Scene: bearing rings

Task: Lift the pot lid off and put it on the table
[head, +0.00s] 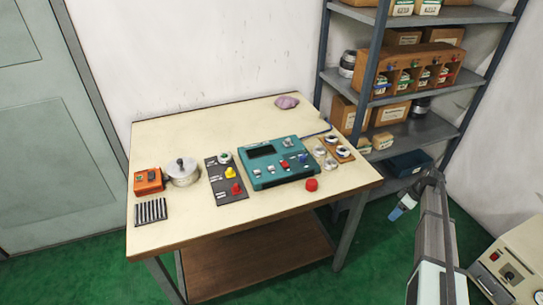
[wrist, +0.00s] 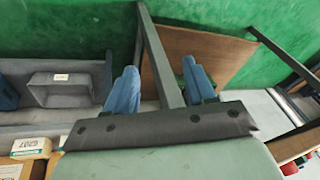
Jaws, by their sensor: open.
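The pot (head: 185,180) is a round metal pot at the left of the table, right of an orange box. Its lid (head: 188,167), pale metal with a dark knob, sits on top of it. My gripper (head: 403,207) is right of the table, in front of the shelf rack and far from the pot. In the wrist view my gripper (wrist: 160,82) shows two blue fingers spread apart with nothing held between them. The pot and lid are not in the wrist view.
The table (head: 240,115) has free room at its back and front left. A teal device (head: 278,163), a dark panel (head: 227,190) with red and yellow knobs, an orange box (head: 148,181) and a slotted black block (head: 151,212) stand on it. A shelf rack (head: 410,130) stands right.

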